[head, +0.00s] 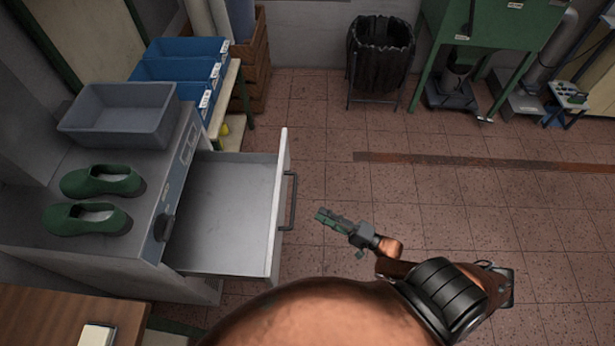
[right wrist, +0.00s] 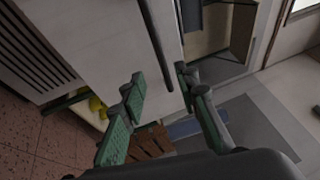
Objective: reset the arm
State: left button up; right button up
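My right gripper (head: 322,215) is in the head view, over the floor just right of the open drawer's handle (head: 291,201). A small gap shows between the fingertips and the handle there. In the right wrist view the two green-padded fingers (right wrist: 160,80) are spread apart with nothing held between them. The dark handle bar (right wrist: 155,45) shows beyond them on the pale drawer front (right wrist: 110,35). My right arm comes in from the bottom of the head view. My left gripper is in neither view.
The open drawer (head: 225,210) looks empty and juts out from a grey cabinet. On the cabinet top are a grey bin (head: 120,120) and two green shoes (head: 100,181) (head: 85,220). Blue crates (head: 180,75) stand behind. The tiled floor (head: 430,220) to the right is clear.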

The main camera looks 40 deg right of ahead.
jog(key=s+d+f+n+g+h+p, duration=0.1)
jog(key=d+f+n+g+h, duration=0.15)
jog(key=f, duration=0.55)
jog(key=s+d+f+n+g+h, duration=0.1)
jog(key=d+f+n+h, duration=0.15)
jog(key=f, duration=0.65)
jog(key=s+d+f+n+g+h, duration=0.1)
jog(key=s+f+n+g+h, duration=0.1)
jog(key=s+f, duration=0.4)
jog(key=s+d+f+n+g+h, duration=0.15)
jog(key=s+f, duration=0.25)
jog(key=f, duration=0.5)
jog(key=s+a+f+n+g, duration=0.2)
jog(key=s+f+g, duration=0.1)
jog(key=s, duration=0.7)
jog(key=s+a+f+n+g+h+p, duration=0.1)
jog(key=s+a+f+n+g, duration=0.1)
jog(key=s+f, duration=0.4)
jog(key=s+a+f+n+g+p, duration=0.1)
jog(key=s+a+f+n+g, duration=0.1)
jog(key=s, duration=1.1)
notch_tip(320, 180, down, 2)
jog(key=a+g, duration=0.1)
jog(key=g, duration=0.2)
jog(key=shift+s+a+f, duration=0.15)
jog(key=shift+s+f, duration=0.05)
jog(key=shift+s, duration=0.15)
